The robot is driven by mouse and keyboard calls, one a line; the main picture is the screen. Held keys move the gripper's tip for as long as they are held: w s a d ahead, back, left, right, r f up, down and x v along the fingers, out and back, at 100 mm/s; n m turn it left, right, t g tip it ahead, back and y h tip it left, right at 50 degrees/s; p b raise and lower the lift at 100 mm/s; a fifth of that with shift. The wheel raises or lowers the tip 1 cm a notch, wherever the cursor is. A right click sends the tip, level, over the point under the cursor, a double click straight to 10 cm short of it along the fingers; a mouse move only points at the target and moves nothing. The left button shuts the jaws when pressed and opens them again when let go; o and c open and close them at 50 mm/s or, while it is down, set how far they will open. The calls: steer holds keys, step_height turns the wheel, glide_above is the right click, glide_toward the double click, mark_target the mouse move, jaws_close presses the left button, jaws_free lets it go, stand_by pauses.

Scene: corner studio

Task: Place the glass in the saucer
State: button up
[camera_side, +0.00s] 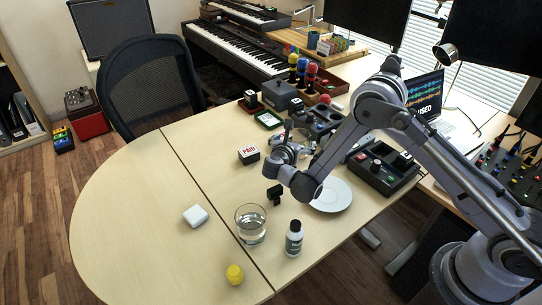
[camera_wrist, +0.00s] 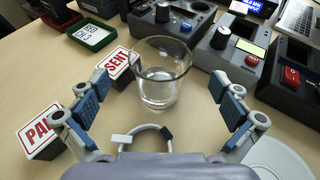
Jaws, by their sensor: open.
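In the wrist view a clear glass (camera_wrist: 162,75) stands upright between the spread fingers of my gripper (camera_wrist: 160,88), with a visible gap on both sides. My gripper (camera_side: 289,143) is open and empty, low over the table beside the saucer in the side view. The white saucer (camera_side: 334,196) lies flat right of my gripper, partly behind my arm; its edge shows at the lower right of the wrist view (camera_wrist: 277,160). A glass with clear liquid (camera_side: 250,225) stands nearer the front in the side view. I cannot tell whether both views show the same glass.
A PAID block (camera_wrist: 42,138) and a SENT block (camera_wrist: 120,66) stand left of the glass in the wrist view. Control boxes (camera_side: 381,168) stand right. A small bottle (camera_side: 294,238), a yellow item (camera_side: 234,274) and a white block (camera_side: 195,216) are in front. The table's left part is clear.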

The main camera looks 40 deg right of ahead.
mark_target(301, 134)
steer(key=shift+x, duration=2.55)
steer(key=c, duration=1.5)
